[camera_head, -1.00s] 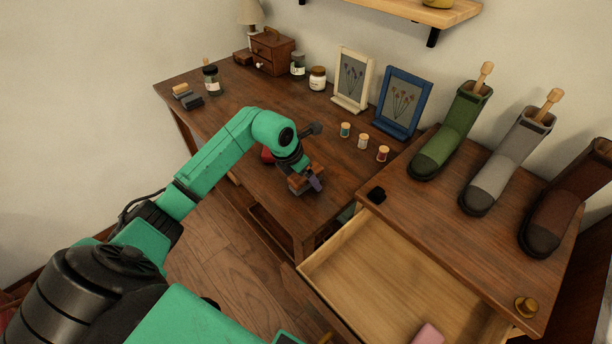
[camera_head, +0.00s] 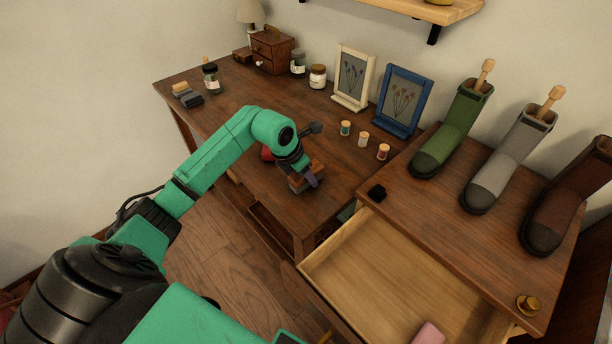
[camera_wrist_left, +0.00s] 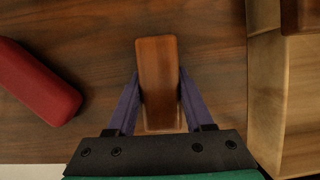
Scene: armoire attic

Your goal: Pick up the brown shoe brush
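The brown shoe brush (camera_head: 297,186) lies on the dark wooden table near its front edge, at the middle of the head view. The left wrist view shows it as a long reddish-brown block (camera_wrist_left: 158,85), lengthwise between the purple fingers. My left gripper (camera_head: 309,179) is down at the brush, one finger on each long side. In the left wrist view the fingertips (camera_wrist_left: 159,78) look shut against its sides; any small gap is hard to tell. The brush's underside is hidden. My right gripper is not in view.
A red object (camera_wrist_left: 38,82) lies left of the brush. An open, pale wooden drawer (camera_head: 385,270) juts out at right, below a cabinet top with several boots (camera_head: 452,130). Thread spools (camera_head: 363,139) and two picture frames (camera_head: 402,100) stand behind the gripper.

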